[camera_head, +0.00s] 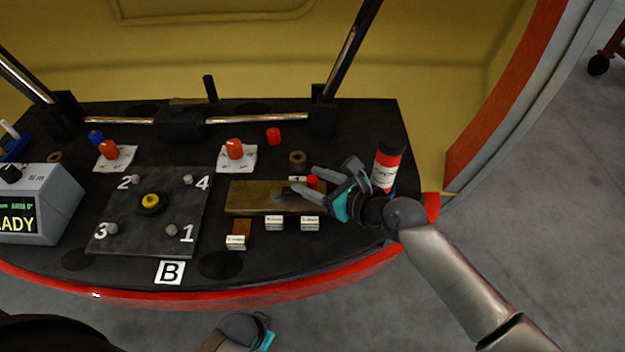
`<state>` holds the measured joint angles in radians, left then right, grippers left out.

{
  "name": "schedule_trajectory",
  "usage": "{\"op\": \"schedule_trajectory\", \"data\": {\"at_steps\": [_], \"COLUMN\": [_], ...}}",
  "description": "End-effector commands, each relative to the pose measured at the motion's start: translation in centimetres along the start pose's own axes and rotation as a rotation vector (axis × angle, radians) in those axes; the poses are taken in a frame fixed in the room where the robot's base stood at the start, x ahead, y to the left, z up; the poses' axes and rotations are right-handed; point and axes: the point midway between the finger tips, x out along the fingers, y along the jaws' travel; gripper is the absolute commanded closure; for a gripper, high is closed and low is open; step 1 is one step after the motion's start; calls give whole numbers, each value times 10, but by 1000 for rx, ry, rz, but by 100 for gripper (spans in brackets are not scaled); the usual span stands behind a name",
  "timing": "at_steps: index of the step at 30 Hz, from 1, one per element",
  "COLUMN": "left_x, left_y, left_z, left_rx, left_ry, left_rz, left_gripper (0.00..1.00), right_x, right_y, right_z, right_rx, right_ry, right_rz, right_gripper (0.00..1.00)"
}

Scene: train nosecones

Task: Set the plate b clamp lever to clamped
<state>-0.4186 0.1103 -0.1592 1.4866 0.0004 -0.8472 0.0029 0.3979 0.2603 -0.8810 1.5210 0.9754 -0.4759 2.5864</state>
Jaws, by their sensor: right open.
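The plate (139,238) with numbered corners 1 to 4 lies on the black table, with the label B (169,272) in front of it. A black upright handle (209,88) stands at the back beside a dark block; I cannot tell for sure whether it is the clamp lever, or its setting. Two red knobs, the left one (110,149) and the right one (235,148), sit on white cards behind the plate. My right gripper (303,180) is open over the brass-coloured block, right of the plate. My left gripper (262,334) shows only partly at the bottom edge, its fingertips hidden.
A brass-coloured block (246,197) lies right of the plate, with small white-labelled pieces in front. A red and black canister (386,168) stands behind my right wrist. A grey display box (45,205) is at left. Metal bars cross the back. The table has a red front edge.

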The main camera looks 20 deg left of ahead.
Motion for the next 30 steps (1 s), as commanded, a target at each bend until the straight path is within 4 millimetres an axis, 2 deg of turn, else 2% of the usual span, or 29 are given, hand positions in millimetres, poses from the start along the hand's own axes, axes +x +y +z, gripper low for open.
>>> {"op": "schedule_trajectory", "data": {"at_steps": [4,19,30], "left_x": [0,0,0], "left_y": [0,0,0], "left_z": [0,0,0], "left_rx": [0,-1,-1], "left_ry": [0,-1,0], "left_rz": [0,0,0], "left_gripper": [100,100,100], "right_x": [0,0,0], "right_y": [0,0,0], "right_z": [0,0,0], "right_rx": [0,0,0], "right_ry": [0,0,0], "right_rz": [0,0,0], "right_gripper": [45,100,100]}}
